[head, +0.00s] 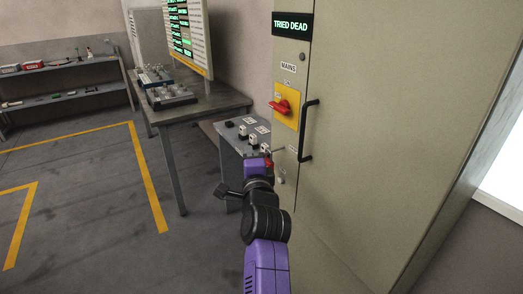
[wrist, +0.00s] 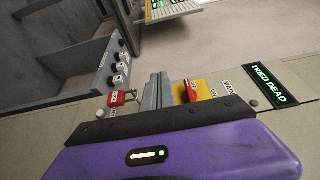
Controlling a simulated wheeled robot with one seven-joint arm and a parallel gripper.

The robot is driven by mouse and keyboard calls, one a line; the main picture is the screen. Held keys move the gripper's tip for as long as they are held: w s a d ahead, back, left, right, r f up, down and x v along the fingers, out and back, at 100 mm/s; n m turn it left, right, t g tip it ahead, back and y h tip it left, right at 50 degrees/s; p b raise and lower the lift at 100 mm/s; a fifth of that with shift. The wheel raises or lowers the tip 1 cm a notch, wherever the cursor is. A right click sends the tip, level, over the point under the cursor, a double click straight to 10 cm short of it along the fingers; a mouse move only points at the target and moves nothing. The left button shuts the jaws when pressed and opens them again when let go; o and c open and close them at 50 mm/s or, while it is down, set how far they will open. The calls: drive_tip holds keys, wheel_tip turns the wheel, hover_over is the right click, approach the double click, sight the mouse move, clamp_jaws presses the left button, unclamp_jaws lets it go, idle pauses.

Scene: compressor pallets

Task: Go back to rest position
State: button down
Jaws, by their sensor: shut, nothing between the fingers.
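My gripper (wrist: 157,82) shows in the wrist view with its grey fingers together and nothing between them. In the head view my purple and black arm reaches up from the bottom toward the cabinet's left side; the fingers are too small to make out there. The tall beige cabinet (head: 400,130) carries a red switch handle (head: 281,107) on a yellow plate, under a lit sign (head: 291,25) reading "TRIED DEAD". The handle also shows in the wrist view (wrist: 188,90), just right of the fingers. A small red lock-like item (wrist: 117,98) is left of the fingers.
A small grey stand (head: 231,148) with several white and black pieces is beside the cabinet. A workbench (head: 205,108) stands behind it, and a shelf (head: 75,97) is at the far left. A black door handle (head: 307,131) sticks out. The floor at left is clear.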

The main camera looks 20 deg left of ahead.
drive_tip(key=shift+s+a, duration=0.45)
drive_tip(key=shift+s, duration=0.25)
